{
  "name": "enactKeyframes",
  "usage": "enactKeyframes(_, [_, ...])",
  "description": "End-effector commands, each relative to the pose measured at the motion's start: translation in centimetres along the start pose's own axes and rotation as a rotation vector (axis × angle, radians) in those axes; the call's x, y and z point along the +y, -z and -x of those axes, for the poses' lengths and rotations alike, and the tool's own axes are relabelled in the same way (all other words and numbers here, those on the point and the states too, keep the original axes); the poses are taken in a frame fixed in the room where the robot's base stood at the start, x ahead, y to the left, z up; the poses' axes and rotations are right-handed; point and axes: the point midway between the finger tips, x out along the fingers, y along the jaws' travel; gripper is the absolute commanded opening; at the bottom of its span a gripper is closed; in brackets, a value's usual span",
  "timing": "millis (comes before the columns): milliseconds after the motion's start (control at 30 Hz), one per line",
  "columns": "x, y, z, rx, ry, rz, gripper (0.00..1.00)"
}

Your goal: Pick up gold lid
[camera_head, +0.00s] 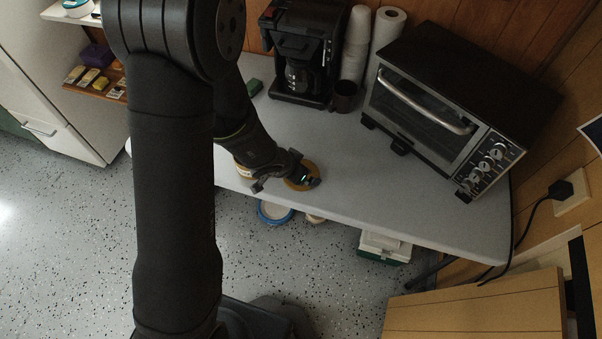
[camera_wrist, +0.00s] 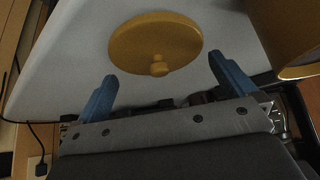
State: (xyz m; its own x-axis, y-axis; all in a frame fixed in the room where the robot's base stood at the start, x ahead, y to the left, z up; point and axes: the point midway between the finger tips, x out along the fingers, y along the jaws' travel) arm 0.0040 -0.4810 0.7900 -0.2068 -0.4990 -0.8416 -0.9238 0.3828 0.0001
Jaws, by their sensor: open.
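The gold lid (camera_wrist: 150,40) is a round disc with a small knob, lying on the white table (camera_wrist: 65,60). In the wrist view it is just beyond my gripper (camera_wrist: 162,70), whose two blue fingers are spread wide with the knob between them in the picture. The fingers look empty; I cannot tell whether they touch the lid. In the head view the lid (camera_head: 307,168) is partly hidden by my gripper (camera_head: 287,184), near the table's front edge.
A gold container (camera_wrist: 285,35) stands close at the right in the wrist view. A coffee maker (camera_head: 297,50), stacked cups (camera_head: 355,42), a dark mug (camera_head: 345,97) and a toaster oven (camera_head: 440,95) stand at the back. The table right of the lid is clear.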

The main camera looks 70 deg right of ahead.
Motion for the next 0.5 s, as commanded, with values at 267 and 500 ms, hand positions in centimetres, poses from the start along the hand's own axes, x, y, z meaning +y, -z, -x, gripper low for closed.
enactKeyframes(267, [0.0, 0.0, -1.8, 0.000, 0.001, -0.001, 1.00])
enactKeyframes(500, [0.0, 0.0, -1.8, 0.000, 0.001, -0.001, 0.94])
